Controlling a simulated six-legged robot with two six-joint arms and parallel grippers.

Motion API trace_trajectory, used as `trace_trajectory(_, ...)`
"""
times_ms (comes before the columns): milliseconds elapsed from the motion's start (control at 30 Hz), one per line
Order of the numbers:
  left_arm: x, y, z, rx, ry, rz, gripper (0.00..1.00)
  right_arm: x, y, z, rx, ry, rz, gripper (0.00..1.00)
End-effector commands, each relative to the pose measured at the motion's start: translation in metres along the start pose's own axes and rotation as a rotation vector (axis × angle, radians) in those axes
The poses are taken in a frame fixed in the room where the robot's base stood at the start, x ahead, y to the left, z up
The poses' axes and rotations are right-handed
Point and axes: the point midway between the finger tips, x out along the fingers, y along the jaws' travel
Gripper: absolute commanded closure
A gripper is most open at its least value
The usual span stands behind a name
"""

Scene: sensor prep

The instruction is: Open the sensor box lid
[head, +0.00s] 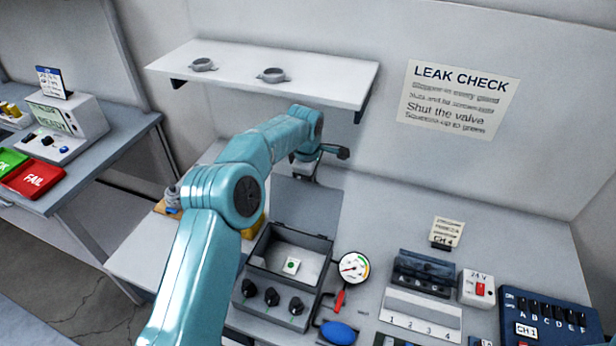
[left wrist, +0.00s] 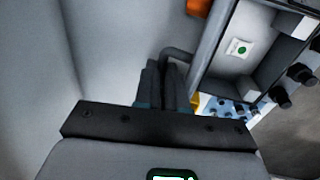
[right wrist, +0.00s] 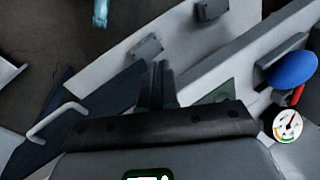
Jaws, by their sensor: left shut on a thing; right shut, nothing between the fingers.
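The grey sensor box (head: 245,285) stands on the bench with its top open and dark knobs along its front. A card with a green dot (head: 291,266) lies inside; it also shows in the left wrist view (left wrist: 238,48). The grey lid (head: 308,210) is swung up and back behind the box. My left gripper (head: 304,172) is at the lid's far edge; in the left wrist view its fingers (left wrist: 166,82) are shut on the lid handle (left wrist: 178,54). My right gripper (right wrist: 161,82) is shut and empty, outside the head view.
A gauge (head: 354,267), red lever (head: 339,300) and blue bulb (head: 338,332) stand right of the box. Farther right are a numbered tray (head: 420,316), a 24 V unit (head: 477,289) and a blue switch panel (head: 550,318). A shelf (head: 330,90) hangs above the bench's back.

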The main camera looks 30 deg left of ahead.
Motion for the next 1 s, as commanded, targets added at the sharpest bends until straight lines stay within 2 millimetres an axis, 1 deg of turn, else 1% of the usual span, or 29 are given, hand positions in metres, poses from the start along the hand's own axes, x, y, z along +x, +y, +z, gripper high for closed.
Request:
trace_trajectory(33,0.0044,0.0048,-0.0018,0.002,0.005,0.023,1.00,0.0012,0.0004,-0.0001,0.000,0.000,0.000,1.00)
trace_trajectory(333,0.0046,0.0050,-0.0031,0.003,0.005,0.023,1.00,0.0016,0.0006,0.0000,0.000,0.000,0.000,1.00)
trace_trajectory(367,0.0046,0.0050,-0.0030,0.003,0.005,0.023,0.80,0.0016,0.0006,0.0000,0.000,0.000,0.000,1.00)
trace_trajectory(400,0.0048,0.0048,-0.0030,0.003,0.005,0.023,0.67,0.0016,0.0006,0.0000,0.000,0.000,0.000,1.00)
trace_trajectory(433,0.0050,0.0046,-0.0029,0.004,0.005,0.022,0.64,0.0016,0.0006,0.0000,0.000,0.000,0.000,1.00)
trace_trajectory(867,0.0073,0.0024,-0.0029,0.005,0.004,0.015,0.64,0.0021,0.0007,0.0000,0.000,0.000,0.000,1.00)
trace_trajectory(967,0.0034,0.0024,-0.0028,0.005,0.004,0.016,0.64,0.0038,0.0014,-0.0001,0.000,0.000,0.000,1.00)
trace_trajectory(1000,-0.0006,0.0024,-0.0026,0.006,0.004,0.017,0.64,0.0053,0.0019,-0.0001,0.000,0.000,0.000,1.00)
